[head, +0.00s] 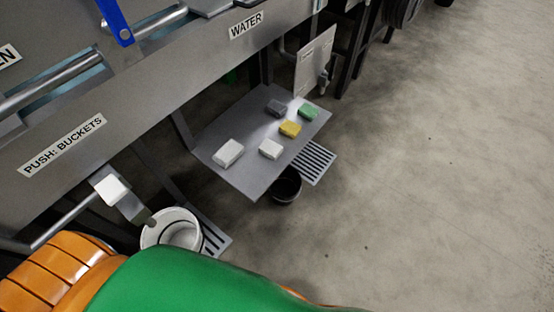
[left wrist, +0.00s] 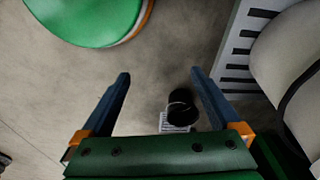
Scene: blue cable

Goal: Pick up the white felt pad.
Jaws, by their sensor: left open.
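Two white blocks lie on a grey metal shelf (head: 240,180) in the head view. The left one (head: 228,152) looks larger, and the right one (head: 270,148) is smaller; I cannot tell which is the felt pad. No white pad is seen in the left wrist view. My right gripper is in neither view.
A dark grey block (head: 275,107), a green block (head: 308,112) and a yellow block (head: 290,129) share the shelf. A black bucket (head: 286,188) stands below it, and a white bucket (head: 172,228) at its left. The floor right of the shelf is clear.

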